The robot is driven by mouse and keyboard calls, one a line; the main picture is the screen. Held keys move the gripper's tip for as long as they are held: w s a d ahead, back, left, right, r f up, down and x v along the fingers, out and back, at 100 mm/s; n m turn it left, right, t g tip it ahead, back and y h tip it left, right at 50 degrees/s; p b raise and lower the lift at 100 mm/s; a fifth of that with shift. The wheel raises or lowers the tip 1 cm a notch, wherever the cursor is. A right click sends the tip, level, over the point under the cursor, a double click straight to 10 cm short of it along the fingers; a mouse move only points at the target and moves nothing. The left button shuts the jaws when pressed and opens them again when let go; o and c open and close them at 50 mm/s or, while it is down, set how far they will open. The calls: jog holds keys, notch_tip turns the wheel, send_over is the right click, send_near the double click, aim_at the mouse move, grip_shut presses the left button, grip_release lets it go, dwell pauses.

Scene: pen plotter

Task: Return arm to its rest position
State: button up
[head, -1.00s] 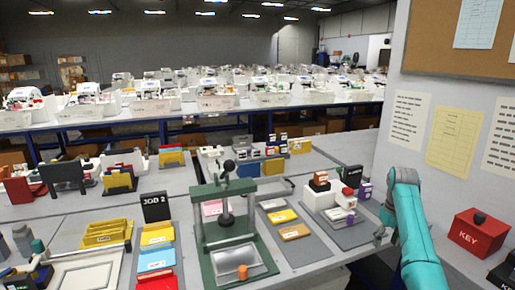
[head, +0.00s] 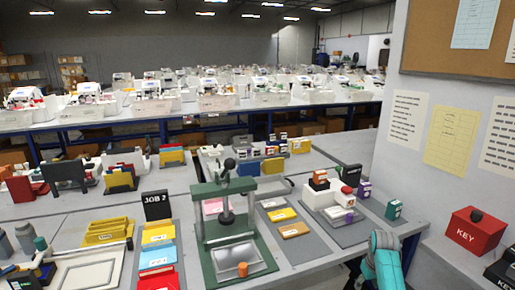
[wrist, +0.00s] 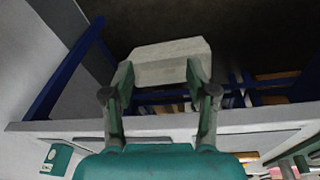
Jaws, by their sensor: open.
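My teal arm (head: 383,262) shows at the bottom right of the head view, low beside the table's right edge. My gripper's fingers are not clear there. In the wrist view my gripper (wrist: 160,75) is open, its two dark fingers spread apart. A pale grey block-like shape (wrist: 160,60) shows between and beyond the fingertips; I cannot tell whether it touches them. The table edge (wrist: 260,117) runs across behind the fingers.
A green press (head: 228,228) stands at the table's front. A small green labelled box (head: 394,209) sits near the right edge. A red KEY box (head: 475,231) stands at right by the wall (head: 393,165). Blue table framing (wrist: 65,70) shows in the wrist view.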

jog(key=s+a+f+t, duration=0.2)
jog(key=s+a+f, duration=0.2)
jog(key=s+f, duration=0.4)
jog(key=s+a+f+t, duration=0.1)
jog(key=s+a+f, duration=0.35)
jog(key=f, duration=0.55)
jog(key=s+a+f+t, duration=0.1)
jog(key=s+a+t, duration=0.15)
jog(key=s, duration=0.75)
jog(key=s+a+f+t, duration=0.1)
jog(key=s+a+f, duration=0.15)
jog(key=s, duration=0.65)
jog(key=s+a+r+m+t, duration=0.1)
jog(key=s+a+r, duration=0.1)
jog(key=s+r, duration=0.5)
jog(key=s+a+r+t, duration=0.2)
jog(key=s+r, duration=0.2)
jog(key=s, duration=0.7)
jog(key=s+a+r+t, duration=0.1)
jog(key=s+r, duration=0.5)
jog(key=r, duration=0.4)
jog(key=s+a+r+t, duration=0.1)
jog(key=s+r+t, duration=0.1)
jog(key=s+r, duration=0.4)
notch_tip(320, 180, up, 4)
jog(key=shift+r+y, duration=0.15)
jog(key=shift+y, duration=0.15)
